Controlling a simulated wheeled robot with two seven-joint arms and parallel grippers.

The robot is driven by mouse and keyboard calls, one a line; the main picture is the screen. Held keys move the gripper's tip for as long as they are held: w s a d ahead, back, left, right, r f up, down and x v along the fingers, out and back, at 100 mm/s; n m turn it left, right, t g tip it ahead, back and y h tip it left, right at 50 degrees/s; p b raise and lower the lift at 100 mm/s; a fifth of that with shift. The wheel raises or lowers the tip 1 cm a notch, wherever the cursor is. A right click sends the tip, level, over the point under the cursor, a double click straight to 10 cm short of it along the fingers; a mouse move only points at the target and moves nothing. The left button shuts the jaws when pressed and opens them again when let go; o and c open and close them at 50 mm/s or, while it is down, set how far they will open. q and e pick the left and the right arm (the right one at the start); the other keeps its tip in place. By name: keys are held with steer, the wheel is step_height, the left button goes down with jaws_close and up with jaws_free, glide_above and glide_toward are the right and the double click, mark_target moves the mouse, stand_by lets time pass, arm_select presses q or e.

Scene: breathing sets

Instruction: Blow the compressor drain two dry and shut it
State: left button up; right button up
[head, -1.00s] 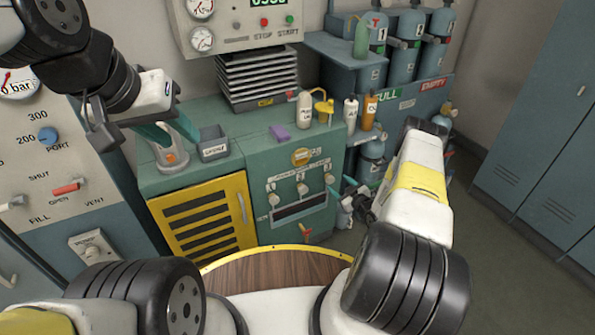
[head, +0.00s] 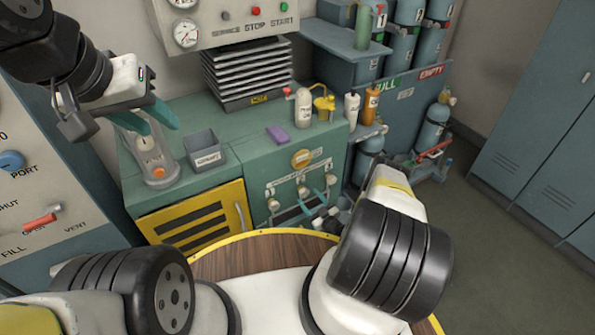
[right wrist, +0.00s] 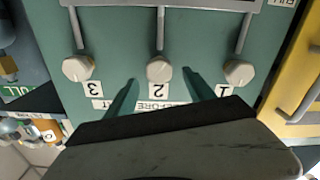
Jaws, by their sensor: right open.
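A green cabinet front carries three white drain knobs under thin grey pipes, with labels 1, 2 and 3. In the right wrist view, upside down, the drain two knob (right wrist: 159,69) is at the top middle, between the drain three knob (right wrist: 78,68) and the drain one knob (right wrist: 239,72). My right gripper (right wrist: 160,80) is open, its teal fingers apart on either side of label 2. I cannot tell how far its tips are from the panel. My left gripper (head: 163,130) is open above the counter, its fingers in front of a clear cylinder (head: 158,170).
The counter holds a grey bin (head: 205,150), a purple block (head: 278,135), a white bottle (head: 303,106) and a yellow cup (head: 324,108). A yellow louvred door (head: 195,222) is left of the knobs. Gas cylinders (head: 432,127) stand to the right. A round wooden top (head: 270,255) is in front.

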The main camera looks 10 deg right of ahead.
mark_target(305, 193)
steer(key=shift+x, duration=1.55)
jaws_close()
